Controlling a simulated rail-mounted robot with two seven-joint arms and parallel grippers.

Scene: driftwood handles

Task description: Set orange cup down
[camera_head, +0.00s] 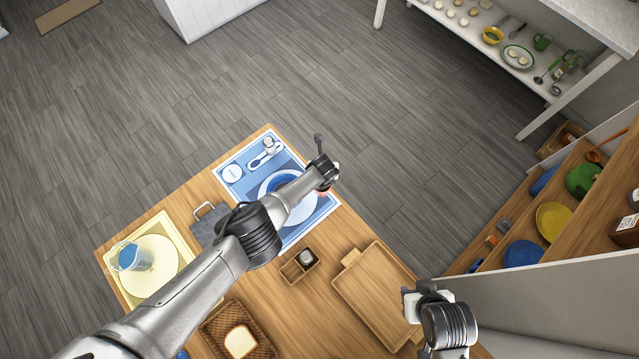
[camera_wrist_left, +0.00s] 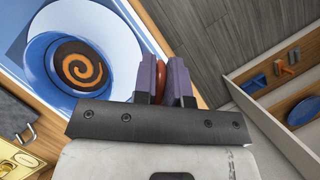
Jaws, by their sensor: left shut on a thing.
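The orange cup shows only as a narrow red-orange strip (camera_wrist_left: 159,72) between the purple-padded fingers of my left gripper (camera_wrist_left: 166,82) in the left wrist view. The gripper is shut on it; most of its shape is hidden. In the head view my left gripper (camera_head: 322,165) is over the right edge of the blue place setting (camera_head: 233,193). A blue bowl with an orange spiral inside (camera_wrist_left: 82,65) sits on a white plate (camera_wrist_left: 128,60), left of the fingers in the wrist view. My right gripper (camera_head: 425,292) is beside the wooden tray; its fingers are unclear.
A yellow tray (camera_head: 116,287) holds a cream plate and a blue glass (camera_head: 131,258). A slate board (camera_head: 208,226), a small wooden box (camera_head: 299,266), a bread basket (camera_head: 262,345) and an empty wooden tray (camera_head: 375,297) occupy the table. A shelf with dishes (camera_head: 555,220) stands right.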

